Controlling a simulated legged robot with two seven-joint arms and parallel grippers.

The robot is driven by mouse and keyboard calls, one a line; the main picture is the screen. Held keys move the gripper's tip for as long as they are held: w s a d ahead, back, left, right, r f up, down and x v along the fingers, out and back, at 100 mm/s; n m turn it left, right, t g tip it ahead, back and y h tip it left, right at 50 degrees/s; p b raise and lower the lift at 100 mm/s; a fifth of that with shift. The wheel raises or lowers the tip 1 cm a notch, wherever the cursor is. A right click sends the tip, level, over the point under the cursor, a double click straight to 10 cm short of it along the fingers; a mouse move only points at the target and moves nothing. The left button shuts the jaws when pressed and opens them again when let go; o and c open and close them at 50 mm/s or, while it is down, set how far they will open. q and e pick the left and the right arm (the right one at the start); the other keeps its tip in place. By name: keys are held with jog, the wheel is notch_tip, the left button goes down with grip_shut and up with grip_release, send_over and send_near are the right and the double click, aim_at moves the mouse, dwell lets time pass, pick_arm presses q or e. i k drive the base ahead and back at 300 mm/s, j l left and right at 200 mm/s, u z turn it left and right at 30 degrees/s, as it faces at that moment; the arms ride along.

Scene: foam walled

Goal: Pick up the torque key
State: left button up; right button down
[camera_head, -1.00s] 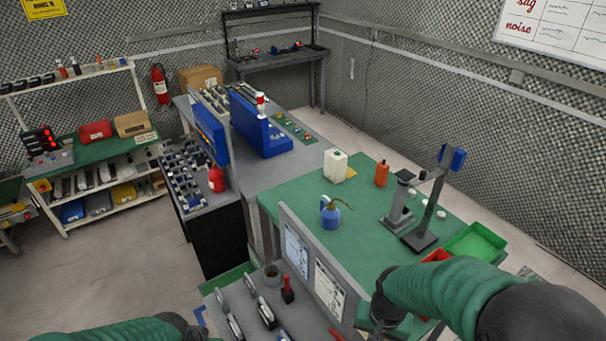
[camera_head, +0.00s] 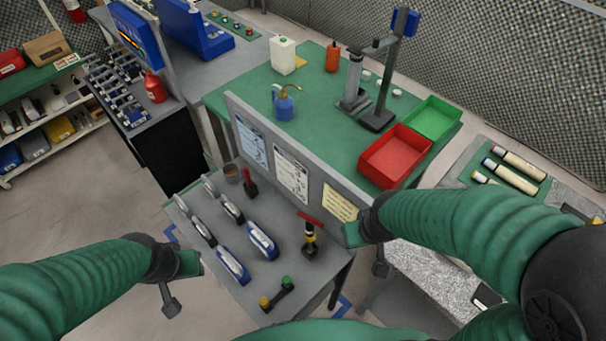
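A T-handled tool with a red crossbar and a yellow and black body (camera_head: 310,236) stands upright on the grey side table (camera_head: 285,215). It looks like the torque key. A smaller red-handled item (camera_head: 249,184) stands further back, near a dark cup (camera_head: 232,173). My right gripper (camera_head: 366,250) hangs just right of the T-handled tool, apart from it in the picture. My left gripper (camera_head: 182,284) is at the table's left front edge. Nothing shows held in either gripper. Their finger gaps are too unclear to read.
Several blue and grey tools (camera_head: 247,254) lie left of the T-handled tool, and a bar with green and yellow knobs (camera_head: 277,292) lies in front. A grey panel with papers (camera_head: 291,174) rises behind. Red (camera_head: 395,155) and green (camera_head: 433,118) bins sit on the green bench (camera_head: 315,118).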

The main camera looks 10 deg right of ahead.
aim_at(309, 222)
jog(key=j+z, duration=0.75)
jog(key=j, duration=0.15)
jog(key=i, duration=0.05)
